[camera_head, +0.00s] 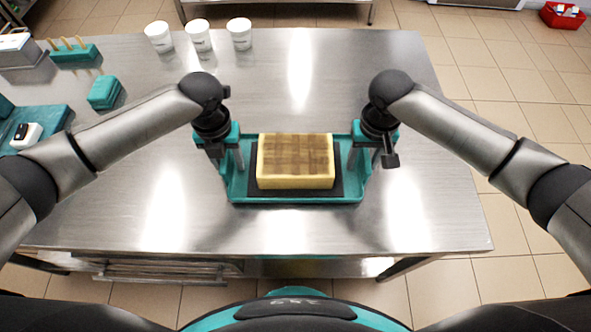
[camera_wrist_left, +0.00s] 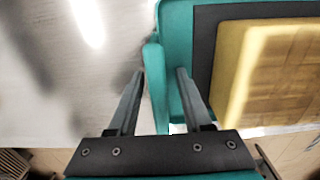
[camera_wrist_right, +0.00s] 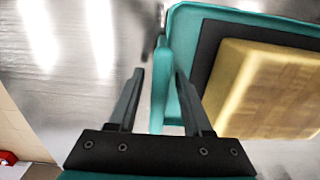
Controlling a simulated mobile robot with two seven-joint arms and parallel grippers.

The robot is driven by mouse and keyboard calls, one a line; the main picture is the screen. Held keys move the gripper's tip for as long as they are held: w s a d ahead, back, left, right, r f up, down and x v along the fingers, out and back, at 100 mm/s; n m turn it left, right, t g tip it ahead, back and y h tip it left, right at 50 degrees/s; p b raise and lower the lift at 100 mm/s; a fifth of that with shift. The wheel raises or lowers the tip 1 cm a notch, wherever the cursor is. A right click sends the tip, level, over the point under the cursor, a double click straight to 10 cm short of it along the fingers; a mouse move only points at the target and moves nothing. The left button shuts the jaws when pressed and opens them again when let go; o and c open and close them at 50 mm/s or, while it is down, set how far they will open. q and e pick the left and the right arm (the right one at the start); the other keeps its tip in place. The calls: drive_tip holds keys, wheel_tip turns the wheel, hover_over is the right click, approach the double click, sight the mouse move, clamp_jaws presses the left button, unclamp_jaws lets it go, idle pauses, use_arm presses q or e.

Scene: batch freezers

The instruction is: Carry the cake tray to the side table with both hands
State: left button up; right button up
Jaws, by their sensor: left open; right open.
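The teal cake tray (camera_head: 298,198) lies flat on the steel table. A yellow cake with a brown checked top (camera_head: 295,160) sits on a dark mat (camera_head: 250,183) in it. My left gripper (camera_head: 229,168) is at the tray's left end, my right gripper (camera_head: 366,165) at its right end. In the left wrist view, the open fingers (camera_wrist_left: 160,75) stand on either side of the tray's end wall (camera_wrist_left: 158,85). In the right wrist view, the open fingers (camera_wrist_right: 158,75) likewise straddle the other end wall (camera_wrist_right: 160,85). No finger clearly presses on the tray.
The steel table (camera_head: 300,235) is clear around the tray. White cups (camera_head: 198,36) stand at its back edge. Tiled floor (camera_head: 520,110) is open at the right, with a red crate (camera_head: 563,15) far back.

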use_arm(q)
wheel_tip(320, 180, up, 12)
drive_tip(key=shift+f, duration=0.1)
use_arm(e)
wheel_tip(320, 180, up, 12)
idle(0.7)
idle(0.4)
